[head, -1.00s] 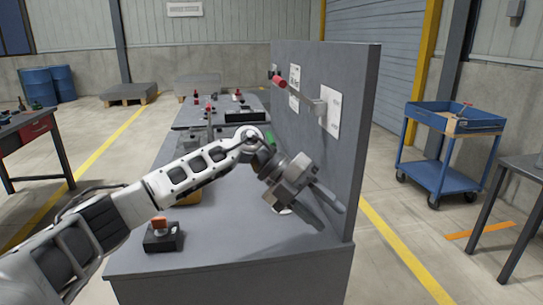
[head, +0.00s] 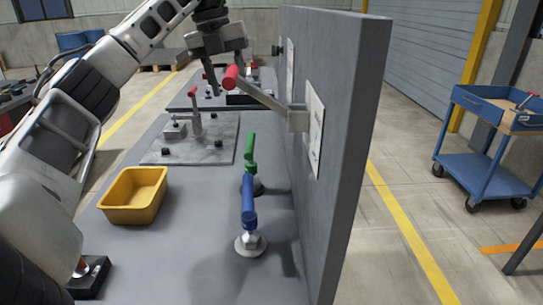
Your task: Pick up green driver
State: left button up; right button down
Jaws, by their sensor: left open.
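The green driver (head: 250,152) stands upright on the grey bench, toward the wall panel. Its lower part is partly hidden behind a blue driver (head: 248,200), which stands nearer on a round pale base. My left gripper (head: 223,77) is open, fingers pointing down, and appears above and beyond the green driver in the picture. It holds nothing that I can see and is apart from the green driver. The red-tipped bracket arm overlaps it in the view. My right gripper is out of view.
The upright grey panel (head: 345,150) borders the bench on the right, and its red-tipped bracket arm (head: 262,97) sticks out over the bench. A yellow bin (head: 134,196) and a grey fixture plate (head: 190,150) lie to the left. The bench front is clear.

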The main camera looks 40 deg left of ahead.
aim_at(249, 142)
pick_arm(q)
jog(key=shift+w+d+f+b, duration=0.1)
jog(key=shift+w+d+f, duration=0.35)
jog(key=shift+f, duration=2.15)
jog(key=shift+w+d+f+b, duration=0.15)
jog(key=shift+w+d+f, duration=0.3)
jog(key=shift+f, duration=2.1)
jog(key=shift+w+d+f+b, duration=0.1)
jog(key=shift+w+d+f, duration=0.35)
jog(key=shift+f, duration=2.15)
jog(key=shift+r, duration=0.1)
grip_shut()
